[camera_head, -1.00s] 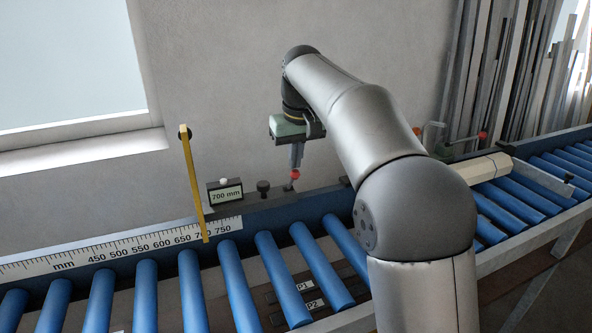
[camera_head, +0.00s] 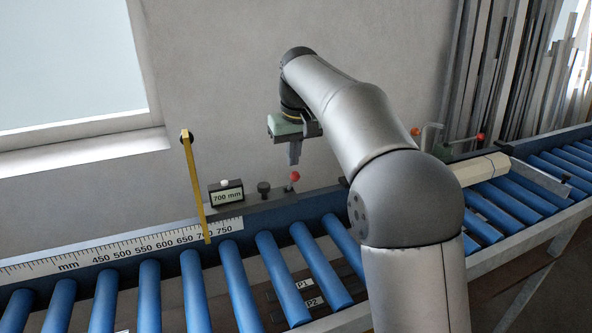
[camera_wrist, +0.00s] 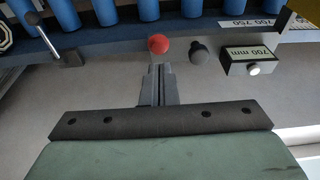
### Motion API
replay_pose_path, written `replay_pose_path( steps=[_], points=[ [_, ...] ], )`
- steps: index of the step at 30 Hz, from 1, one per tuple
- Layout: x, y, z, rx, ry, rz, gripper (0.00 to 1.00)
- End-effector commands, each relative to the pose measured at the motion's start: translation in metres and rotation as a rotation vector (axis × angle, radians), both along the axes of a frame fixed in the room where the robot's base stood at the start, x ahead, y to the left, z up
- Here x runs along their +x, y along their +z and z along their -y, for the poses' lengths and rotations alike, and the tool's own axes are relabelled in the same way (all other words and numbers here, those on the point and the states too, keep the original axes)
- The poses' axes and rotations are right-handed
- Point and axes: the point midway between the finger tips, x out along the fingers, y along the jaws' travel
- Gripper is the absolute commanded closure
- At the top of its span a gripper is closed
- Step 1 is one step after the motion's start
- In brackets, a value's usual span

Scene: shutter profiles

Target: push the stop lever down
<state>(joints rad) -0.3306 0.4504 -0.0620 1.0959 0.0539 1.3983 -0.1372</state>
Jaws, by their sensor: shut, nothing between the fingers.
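A short lever with a red ball knob (camera_head: 295,176) stands on the dark stop carriage (camera_head: 262,204) on the rail behind the rollers. Its knob also shows in the wrist view (camera_wrist: 159,44); its stem is hard to make out. My gripper (camera_head: 294,163) is shut and empty, pointing down just above the knob with a small gap in the head view. In the wrist view the shut fingertips (camera_wrist: 158,68) appear just short of the knob. A yellow bar (camera_head: 195,185) stands nearly upright at the carriage's left, its lower end near the scale.
A black knob (camera_head: 263,187) and a 700 mm display (camera_head: 227,193) sit left of the lever. Blue rollers (camera_head: 232,272) run along the front. A pale profile (camera_head: 483,169) and another red-knobbed handle (camera_head: 480,136) are at the right. The wall is close behind.

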Motion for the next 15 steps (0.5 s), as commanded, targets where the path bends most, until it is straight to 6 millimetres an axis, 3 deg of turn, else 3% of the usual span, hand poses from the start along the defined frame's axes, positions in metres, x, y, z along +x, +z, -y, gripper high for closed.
replay_pose_path(
  steps=[15],
  points=[
    [0.014,0.000,-0.006,0.000,0.000,0.001,1.00]
  ],
)
